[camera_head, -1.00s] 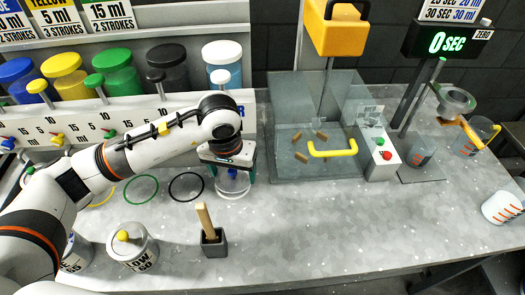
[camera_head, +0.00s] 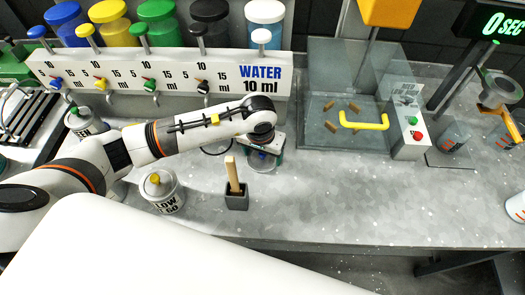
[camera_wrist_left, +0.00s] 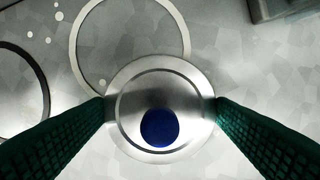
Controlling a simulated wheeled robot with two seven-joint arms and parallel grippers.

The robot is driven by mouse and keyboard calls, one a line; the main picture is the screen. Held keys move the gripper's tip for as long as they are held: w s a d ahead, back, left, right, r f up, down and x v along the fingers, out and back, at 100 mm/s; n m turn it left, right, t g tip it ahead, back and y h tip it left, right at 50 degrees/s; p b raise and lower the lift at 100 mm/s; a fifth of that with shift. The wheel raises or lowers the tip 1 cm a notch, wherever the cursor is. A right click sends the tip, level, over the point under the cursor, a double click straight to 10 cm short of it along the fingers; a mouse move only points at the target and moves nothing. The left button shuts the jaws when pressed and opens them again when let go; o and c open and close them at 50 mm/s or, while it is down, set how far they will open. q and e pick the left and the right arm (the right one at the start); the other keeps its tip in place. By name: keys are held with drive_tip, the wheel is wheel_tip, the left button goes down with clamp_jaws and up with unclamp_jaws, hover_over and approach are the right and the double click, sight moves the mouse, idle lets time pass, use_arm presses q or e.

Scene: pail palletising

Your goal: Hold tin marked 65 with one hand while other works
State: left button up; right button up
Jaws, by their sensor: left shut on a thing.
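My left gripper (camera_head: 262,150) points down over the bench below the water tap. In the left wrist view its two green fingers are closed on opposite sides of a round metal lid (camera_wrist_left: 160,80) with a blue knob (camera_wrist_left: 160,128). I cannot tell whether a whole tin hangs under this lid. No number 65 is readable now; my left arm covers part of the bench at left. A tin marked 60 with a yellow knob (camera_head: 164,196) stands upright in front of the arm. My right gripper is not in view.
Another tin (camera_head: 86,122) stands behind my arm. A clear box with a yellow handle (camera_head: 364,123) stands to the right. A white part of me fills the bottom left. The front right bench is clear.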

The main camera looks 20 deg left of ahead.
use_arm(q)
drive_tip(key=shift+f, duration=0.2)
drive_tip(key=o, duration=0.9)
drive_tip(key=shift+r, duration=0.1)
drive_tip(key=shift+o, duration=1)
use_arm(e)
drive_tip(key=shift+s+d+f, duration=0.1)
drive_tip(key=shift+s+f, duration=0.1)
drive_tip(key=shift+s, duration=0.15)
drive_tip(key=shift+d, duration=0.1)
